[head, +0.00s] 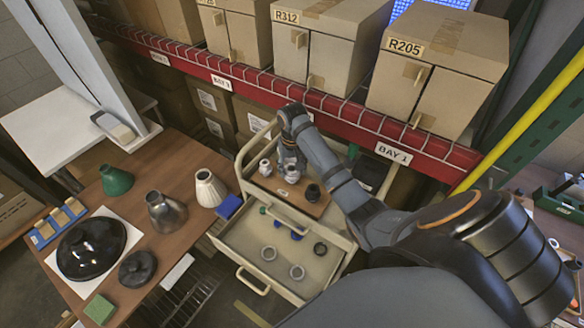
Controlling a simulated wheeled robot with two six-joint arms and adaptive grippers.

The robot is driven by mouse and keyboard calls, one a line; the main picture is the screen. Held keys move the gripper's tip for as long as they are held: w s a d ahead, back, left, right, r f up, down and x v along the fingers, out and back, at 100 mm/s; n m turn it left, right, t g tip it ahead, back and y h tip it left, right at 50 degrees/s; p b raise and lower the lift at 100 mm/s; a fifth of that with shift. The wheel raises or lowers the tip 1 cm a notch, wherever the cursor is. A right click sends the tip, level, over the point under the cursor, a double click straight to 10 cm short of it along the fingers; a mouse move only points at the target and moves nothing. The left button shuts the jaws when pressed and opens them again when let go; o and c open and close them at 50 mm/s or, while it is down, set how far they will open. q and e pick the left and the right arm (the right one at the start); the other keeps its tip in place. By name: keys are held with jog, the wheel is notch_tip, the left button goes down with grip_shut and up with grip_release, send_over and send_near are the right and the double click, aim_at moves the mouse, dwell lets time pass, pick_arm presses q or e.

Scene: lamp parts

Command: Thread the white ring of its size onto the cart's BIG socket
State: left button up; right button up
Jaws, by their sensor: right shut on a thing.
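The cart (232,242) stands in the middle with a brown board (305,207) on top and an open drawer below. On the board are a white socket piece (265,167) at left and a black one (312,193) at right. My right gripper (290,168) points down between them, shut on a pale piece that looks like a white ring (292,176). The fingers hide much of it, and I cannot tell whether it is around a socket. My left gripper is out of view.
The drawer also holds a black ring (320,248) and small blue and green pieces. A wooden table (140,187) at left carries lamp shades and dark lamp parts. A red shelf beam (270,92) with boxes runs behind the cart.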

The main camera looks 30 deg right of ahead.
jog(key=shift+s+a+f+m, duration=0.1)
jog(key=shift+s+f+m, duration=0.1)
jog(key=shift+f+m, duration=0.15)
jog(key=m, duration=0.3)
jog(key=shift+a, duration=0.1)
jog(key=m, duration=0.3)
jog(key=shift+w+f+m, duration=0.1)
jog(key=shift+m, duration=0.25)
jog(key=m, duration=0.6)
jog(key=shift+w+a+m, duration=0.1)
jog(key=shift+w+m, duration=0.1)
jog(key=shift+m, duration=0.2)
